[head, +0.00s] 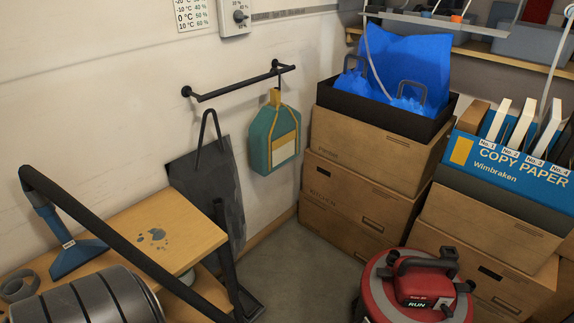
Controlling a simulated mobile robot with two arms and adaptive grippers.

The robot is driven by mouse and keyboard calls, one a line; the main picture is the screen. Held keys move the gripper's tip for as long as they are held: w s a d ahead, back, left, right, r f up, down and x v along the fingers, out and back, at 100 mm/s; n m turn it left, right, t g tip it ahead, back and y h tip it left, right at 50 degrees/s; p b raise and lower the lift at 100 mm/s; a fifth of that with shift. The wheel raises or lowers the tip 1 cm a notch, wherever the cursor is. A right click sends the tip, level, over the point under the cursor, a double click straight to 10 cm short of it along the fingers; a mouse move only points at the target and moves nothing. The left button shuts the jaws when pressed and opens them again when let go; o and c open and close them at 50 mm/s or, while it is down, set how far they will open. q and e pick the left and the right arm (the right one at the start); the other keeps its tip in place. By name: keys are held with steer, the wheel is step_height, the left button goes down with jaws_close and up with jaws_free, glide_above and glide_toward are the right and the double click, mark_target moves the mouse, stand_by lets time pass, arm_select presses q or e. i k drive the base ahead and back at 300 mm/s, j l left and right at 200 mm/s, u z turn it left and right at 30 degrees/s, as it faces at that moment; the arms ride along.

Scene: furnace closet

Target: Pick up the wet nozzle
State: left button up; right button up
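A second, dark floor tool (235,285) with an upright tube stands on the floor right of the shelf. Neither of my grippers is in view.
A wooden shelf (185,230) with dark wet-looking spots is at left, with a ribbed dark cylinder (90,300) before it. A red vacuum (420,285) stands lower right. Stacked cardboard boxes (365,150) fill the back right. A bag (273,140) hangs from a wall rail. The middle floor is clear.

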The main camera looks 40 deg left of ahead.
mark_target(74, 254)
steer(key=u, duration=2.9)
steer(key=i+j, duration=0.15)
steer(key=j, duration=0.3)
steer(key=i+j+z, duration=0.1)
steer(key=j, duration=0.3)
